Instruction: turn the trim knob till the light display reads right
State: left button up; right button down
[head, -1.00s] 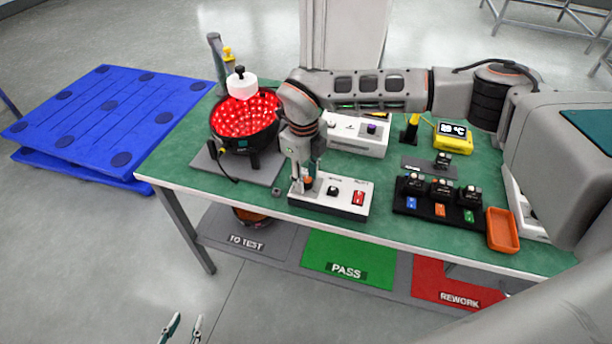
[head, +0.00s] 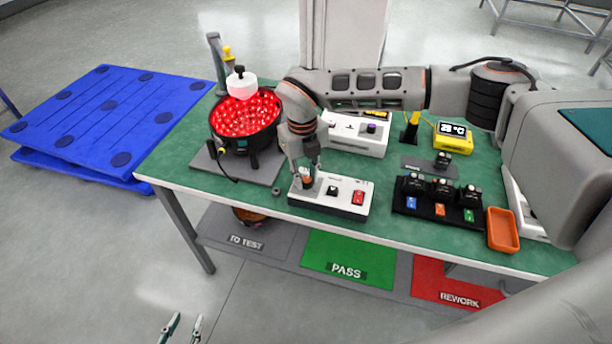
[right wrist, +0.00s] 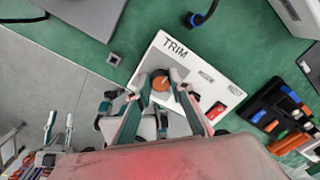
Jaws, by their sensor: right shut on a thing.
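The trim knob (right wrist: 160,84) is a small orange-brown knob on a white control box (right wrist: 212,78) marked TRIM. In the head view the knob (head: 307,182) sits at the left end of that box (head: 345,207). My right gripper (right wrist: 158,82) is shut on the knob, a finger on each side. A yellow meter (head: 455,144) at the back right has a lit display (head: 452,129); its digits are too small and tilted to read surely. My left gripper (head: 184,324) is open and empty at the bottom edge.
The control box also has a black knob (head: 332,190) and a red switch (head: 358,197). Another white box (head: 352,146) stands behind. A black rack (head: 438,212) and orange tray (head: 502,229) lie to the right. A blue pallet (head: 85,130) stands left of the table.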

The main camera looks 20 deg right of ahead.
aim_at(305, 178)
jog(key=m, duration=0.4)
jog(key=shift+w+m, duration=0.1)
jog(key=shift+m, duration=0.2)
jog(key=m, duration=0.4)
jog(key=shift+d+r+g, duration=0.1)
jog(key=shift+g, duration=0.2)
jog(key=shift+m, duration=0.3)
jog(key=c, duration=1.8)
grip_release()
jog(key=r, duration=1.2)
jog(key=shift+w+a, duration=0.1)
jog(key=shift+a, duration=0.1)
